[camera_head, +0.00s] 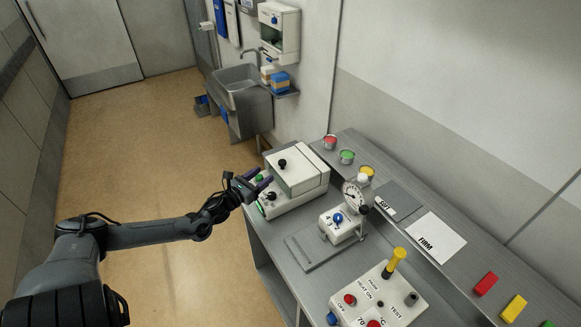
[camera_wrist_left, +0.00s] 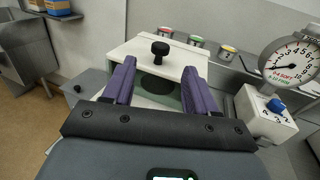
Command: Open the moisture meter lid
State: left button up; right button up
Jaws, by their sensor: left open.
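The moisture meter is a white box with a green-trimmed base (camera_head: 290,202) at the far left end of the bench. Its white lid (camera_head: 303,172) lies closed on top, with a black knob (camera_head: 282,164) on it. My left gripper (camera_head: 259,180) is open and empty, with two purple fingers beside the meter's front left. In the left wrist view the fingers (camera_wrist_left: 160,70) point toward the meter, and the lid's knob (camera_wrist_left: 160,48) shows between their tips, beyond them. Contact with the meter cannot be told. My right gripper is not in view.
A dial gauge (camera_head: 354,195) on a stand is right of the meter. A control box (camera_head: 378,298) with a yellow handle stands nearer. Red, green and yellow cups (camera_head: 347,156) line the back ledge. A sink (camera_head: 240,88) is beyond. Floor left of the bench is clear.

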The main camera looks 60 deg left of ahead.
aim_at(282, 161)
pick_arm(q)
jog(key=shift+b+x, duration=0.75)
jog(key=shift+x, duration=4.7)
jog(key=shift+d+f, duration=0.1)
jog(key=shift+d, duration=0.05)
jog(key=shift+c, duration=0.3)
grip_shut()
